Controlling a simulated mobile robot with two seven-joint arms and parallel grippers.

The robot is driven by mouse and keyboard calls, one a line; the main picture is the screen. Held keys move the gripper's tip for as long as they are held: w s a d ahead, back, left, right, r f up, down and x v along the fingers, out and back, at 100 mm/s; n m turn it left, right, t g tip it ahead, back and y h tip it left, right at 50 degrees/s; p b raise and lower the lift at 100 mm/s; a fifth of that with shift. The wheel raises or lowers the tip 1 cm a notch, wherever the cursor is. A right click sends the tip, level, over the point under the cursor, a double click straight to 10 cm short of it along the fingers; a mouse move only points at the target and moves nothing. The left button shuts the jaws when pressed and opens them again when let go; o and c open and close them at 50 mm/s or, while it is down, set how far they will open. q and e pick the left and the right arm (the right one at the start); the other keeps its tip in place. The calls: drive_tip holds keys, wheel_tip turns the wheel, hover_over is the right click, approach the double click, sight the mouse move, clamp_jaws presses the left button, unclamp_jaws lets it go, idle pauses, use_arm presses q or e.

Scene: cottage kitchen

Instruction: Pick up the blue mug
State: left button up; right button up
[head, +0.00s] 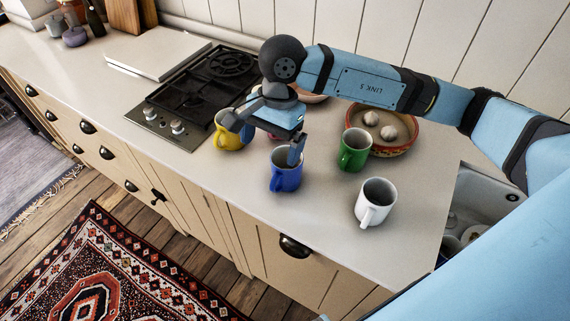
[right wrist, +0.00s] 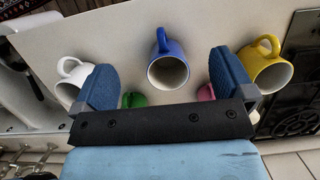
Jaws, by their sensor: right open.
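The blue mug (head: 285,172) stands upright on the pale counter near its front edge in the head view. In the right wrist view the blue mug (right wrist: 168,68) shows from above, between and beyond the two fingertips, its handle pointing to the top of the picture. My right gripper (head: 268,142) is open above and just behind the mug, with one finger overlapping the mug's rim in the head view. In the right wrist view its two blue fingers (right wrist: 168,85) are wide apart with nothing held between them. My left gripper is in neither view.
A yellow mug (head: 229,133) stands left, a green mug (head: 353,150) right, a white mug (head: 375,203) front right. A pink mug (right wrist: 206,92) is mostly hidden. Behind are a bowl (head: 408,147) with pale round items and a gas hob (head: 187,108). A sink (head: 470,205) lies right.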

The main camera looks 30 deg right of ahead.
drive_tip(key=w+d+t+h, duration=0.1)
drive_tip(key=w+d+h, duration=0.2)
drive_tip(key=d, duration=0.2)
drive_tip(key=p, duration=0.1)
approach(285, 162)
drive_tip(key=s+a+r, duration=0.1)
drive_tip(key=s, duration=0.3)
wheel_tip(285, 162, down, 5)
drive_tip(key=shift+a+f+p, duration=0.2)
drive_tip(key=shift+p, duration=0.6)
drive_tip(key=shift+w+f, duration=0.1)
drive_tip(key=shift+f, duration=0.2)
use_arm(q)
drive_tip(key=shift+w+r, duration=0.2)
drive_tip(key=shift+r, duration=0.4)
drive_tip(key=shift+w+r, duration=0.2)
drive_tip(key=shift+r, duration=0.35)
use_arm(e)
drive_tip(key=c, duration=0.9)
drive_tip(key=shift+c, duration=0.2)
